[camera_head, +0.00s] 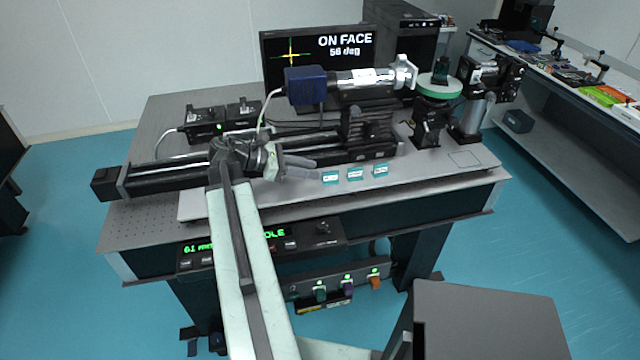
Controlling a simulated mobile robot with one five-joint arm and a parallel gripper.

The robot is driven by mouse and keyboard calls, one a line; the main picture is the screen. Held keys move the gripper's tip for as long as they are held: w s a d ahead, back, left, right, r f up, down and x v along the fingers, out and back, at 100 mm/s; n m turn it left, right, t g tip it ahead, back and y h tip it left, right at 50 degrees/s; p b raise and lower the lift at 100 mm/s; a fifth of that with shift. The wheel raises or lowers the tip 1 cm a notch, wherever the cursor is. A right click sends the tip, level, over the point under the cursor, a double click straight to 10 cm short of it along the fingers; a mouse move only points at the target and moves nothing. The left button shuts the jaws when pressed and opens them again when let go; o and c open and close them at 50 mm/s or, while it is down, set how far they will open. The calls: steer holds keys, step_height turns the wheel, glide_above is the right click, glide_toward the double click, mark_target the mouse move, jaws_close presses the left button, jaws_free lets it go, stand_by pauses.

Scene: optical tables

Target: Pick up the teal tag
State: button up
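A small teal tag (320,294) hangs at the left end of a row of tags on the rail below the front edge of the optical table. A purple tag (348,286) and an orange tag (376,281) hang to its right. My gripper (314,168) is above the tabletop, up and to the left of the three small teal-and-white labels, and well above the teal tag. It points right. Its fingers are small and dark here, and I cannot tell their gap. The teal tag is clear of my gripper.
The optical table (470,187) carries a long black rail, a cylindrical instrument (360,83) and a green-rimmed disc (433,88). Three teal-and-white labels (355,173) sit near its front edge. A black panel with green text (262,243) juts out above the tags. A monitor (330,50) stands behind.

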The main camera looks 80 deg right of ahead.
mark_target(330, 180)
steer(key=shift+b+x, duration=0.5)
steer(key=shift+x, duration=0.75)
steer(key=b+x, duration=0.1)
steer(key=x, duration=0.1)
steer(key=f+b+x, duration=0.1)
steer(key=x, duration=0.1)
steer(key=shift+d, duration=0.15)
steer(key=shift+s+d, duration=0.15)
steer(key=shift+s, duration=0.15)
jaws_close()
